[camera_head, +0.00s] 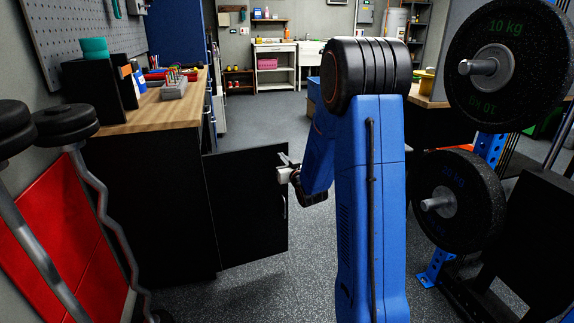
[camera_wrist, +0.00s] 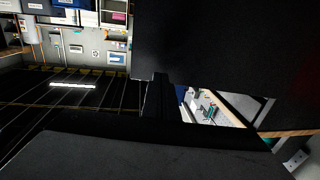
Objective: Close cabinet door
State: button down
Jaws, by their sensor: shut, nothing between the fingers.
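The black cabinet (camera_head: 150,190) with a wooden top stands at the left in the head view. Its black door (camera_head: 245,205) is wide open and sticks out to the right. A slim handle (camera_head: 284,207) shows near the door's free edge. My gripper (camera_head: 281,164) is shut and empty, close to the upper part of that free edge. I cannot tell whether it touches the door. In the wrist view, a large dark panel (camera_wrist: 225,45), likely the door, fills the upper right. Dark shapes fill the lower part, so the fingertips are hard to make out there.
Tools and a grey block (camera_head: 174,88) lie on the cabinet's wooden top. A rack with black weight plates (camera_head: 458,200) stands close on the right. Barbells (camera_head: 65,122) lean at the left front. Grey floor (camera_head: 265,125) is clear beyond the door.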

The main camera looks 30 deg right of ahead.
aim_at(277, 150)
jog(key=shift+w+d, duration=0.15)
jog(key=shift+w, duration=0.9)
jog(key=shift+w+d, duration=0.15)
jog(key=shift+w, duration=0.9)
jog(key=shift+w, duration=0.1)
jog(key=shift+w+d+n+y, duration=0.3)
jog(key=shift+w+y, duration=0.2)
jog(key=shift+w, duration=0.15)
jog(key=w+a+n+g+y, duration=0.15)
jog(key=w+n+y, duration=0.35)
jog(key=w, duration=0.6)
jog(key=w+a+n+g+y, duration=0.15)
jog(key=w+n+y, duration=0.25)
jog(key=w+y, duration=0.55)
jog(key=w+a+n+g, duration=0.1)
jog(key=w+a+g, duration=0.1)
jog(key=w+a, duration=1.2)
jog(key=shift+w, duration=0.75)
